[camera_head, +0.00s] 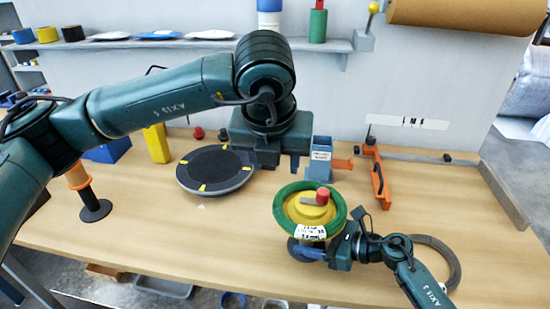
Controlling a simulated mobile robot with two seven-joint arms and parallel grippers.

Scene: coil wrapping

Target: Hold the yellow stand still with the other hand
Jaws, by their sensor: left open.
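The yellow stand (299,212) is at the right of the middle of the table, with a green ring (282,222) around it and a red knob (323,195) on top. A white label is on its front. My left gripper (282,160) is open and empty, behind and to the left of the stand, apart from it. My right gripper (322,250) is at the front lower right edge of the stand, by a dark blue round part (302,252). Its fingertips are partly hidden, so I cannot tell whether it grips anything.
A black turntable (214,171) with yellow marks lies left of the stand. A blue dispenser (319,160) and an orange-handled tool (379,180) stand behind. A dark cable coil (440,257) lies at right. The front left of the table is clear.

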